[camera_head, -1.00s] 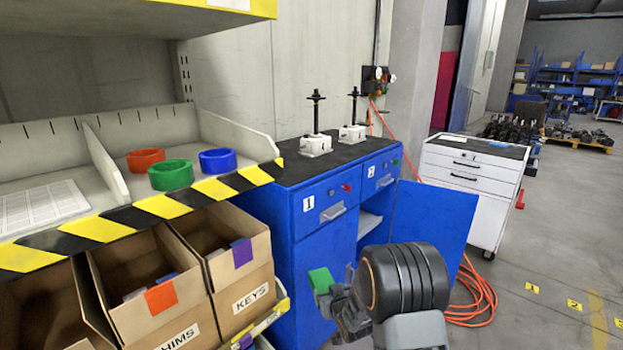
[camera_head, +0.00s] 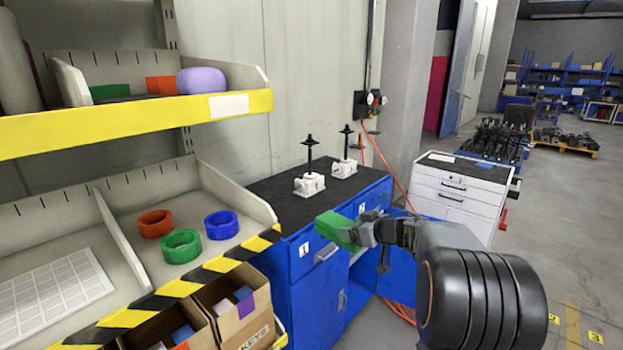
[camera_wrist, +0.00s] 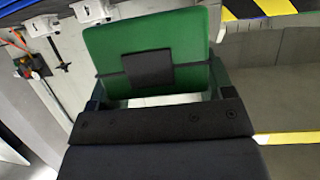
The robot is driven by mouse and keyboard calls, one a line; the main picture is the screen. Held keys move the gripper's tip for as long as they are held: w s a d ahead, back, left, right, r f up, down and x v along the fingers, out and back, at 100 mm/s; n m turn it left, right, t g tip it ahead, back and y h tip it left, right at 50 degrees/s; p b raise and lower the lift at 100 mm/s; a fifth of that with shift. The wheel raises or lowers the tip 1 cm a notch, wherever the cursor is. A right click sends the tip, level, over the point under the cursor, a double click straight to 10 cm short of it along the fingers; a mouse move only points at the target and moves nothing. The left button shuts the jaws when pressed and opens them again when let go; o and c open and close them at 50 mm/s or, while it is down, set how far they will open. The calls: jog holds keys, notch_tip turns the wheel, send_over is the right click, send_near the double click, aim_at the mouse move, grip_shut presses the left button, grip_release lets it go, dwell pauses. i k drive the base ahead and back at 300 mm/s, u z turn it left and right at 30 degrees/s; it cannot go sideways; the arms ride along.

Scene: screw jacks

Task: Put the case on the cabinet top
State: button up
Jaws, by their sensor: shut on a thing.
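The green case (camera_head: 340,231) is in my gripper (camera_head: 362,232), held in front of the blue cabinet near the front edge of its top. In the wrist view the case (camera_wrist: 190,45) sits between the two fingers of my gripper (camera_wrist: 160,92), with a dark patch on its face. The gripper is shut on it. The cabinet top (camera_head: 265,188) is a black surface with two white screw jacks standing on it, a nearer one (camera_head: 309,184) and a farther one (camera_head: 343,168). The arm hides part of the cabinet's right front and door.
A shelf with a striped edge (camera_head: 205,272) stands left of the cabinet, holding orange, green and blue rings (camera_head: 221,225). A white drawer unit (camera_head: 458,190) stands to the right. The black top has free room in front of and left of the jacks.

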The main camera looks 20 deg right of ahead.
aim_at(283, 215)
jog(key=i, duration=1)
